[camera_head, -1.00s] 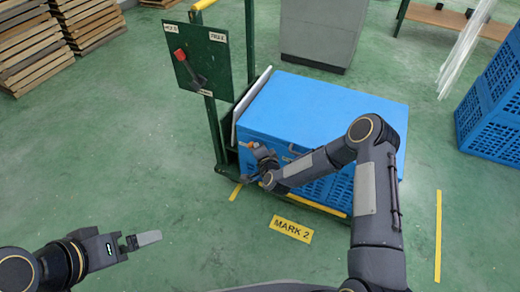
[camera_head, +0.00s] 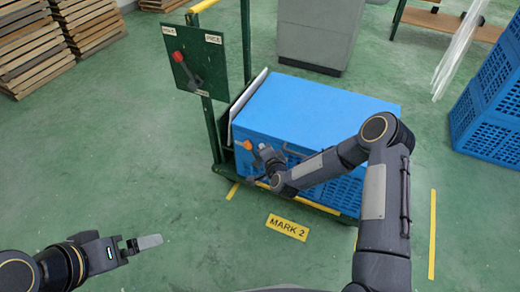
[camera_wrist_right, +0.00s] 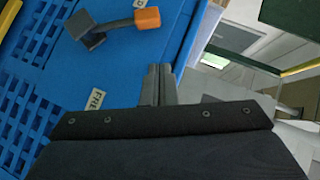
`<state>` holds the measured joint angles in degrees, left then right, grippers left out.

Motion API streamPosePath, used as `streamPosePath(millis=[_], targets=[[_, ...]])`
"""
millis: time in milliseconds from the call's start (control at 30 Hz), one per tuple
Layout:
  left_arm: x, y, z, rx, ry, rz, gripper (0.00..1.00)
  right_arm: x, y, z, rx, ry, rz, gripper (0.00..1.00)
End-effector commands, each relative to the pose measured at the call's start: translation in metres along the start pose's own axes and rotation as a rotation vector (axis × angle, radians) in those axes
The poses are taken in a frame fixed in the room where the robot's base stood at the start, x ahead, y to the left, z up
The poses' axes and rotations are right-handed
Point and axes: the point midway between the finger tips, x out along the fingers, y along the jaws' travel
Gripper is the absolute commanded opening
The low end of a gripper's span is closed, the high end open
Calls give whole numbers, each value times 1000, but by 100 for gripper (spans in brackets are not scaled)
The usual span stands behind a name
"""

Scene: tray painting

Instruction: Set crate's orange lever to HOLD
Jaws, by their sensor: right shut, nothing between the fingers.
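The blue crate (camera_head: 320,108) sits on a cart, and its orange-tipped lever (camera_head: 245,145) is on the near face at the left end. In the right wrist view the lever (camera_wrist_right: 147,18) has a grey arm, and its orange tip lies beside a label (camera_wrist_right: 139,3) of which only a D shows. The FREE label (camera_wrist_right: 97,99) is apart from it. My right gripper (camera_head: 263,149) is just right of the lever; in its wrist view the fingers (camera_wrist_right: 158,72) are shut, empty and apart from the lever. My left gripper (camera_head: 150,241) is over the floor, its jaw gap unclear.
A green panel (camera_head: 215,70) with a red-knobbed lever (camera_head: 178,56) rises at the cart's left end. A white board (camera_head: 240,103) stands against the crate. Blue crates (camera_head: 495,110) are at right. The floor in front is clear around the MARK 2 sign (camera_head: 287,227).

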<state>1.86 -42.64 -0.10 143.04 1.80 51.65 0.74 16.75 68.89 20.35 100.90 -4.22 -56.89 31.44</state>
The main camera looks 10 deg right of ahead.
Motion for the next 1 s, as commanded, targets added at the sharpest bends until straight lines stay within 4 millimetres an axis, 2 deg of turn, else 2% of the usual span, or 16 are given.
streamPosePath(millis=[33,200,400,1000], targets=[[-5,2,-3,0,-1,0,100,-12,-3,-1,0,-2,3,0],[-11,5,-6,0,-1,0,100,-45,-4,-1,0,-1,2,0],[-14,6,-7,0,-1,0,100,-68,-5,0,0,0,0,0],[-14,6,-7,0,-1,0,100,-72,-4,0,0,2,0,0]])
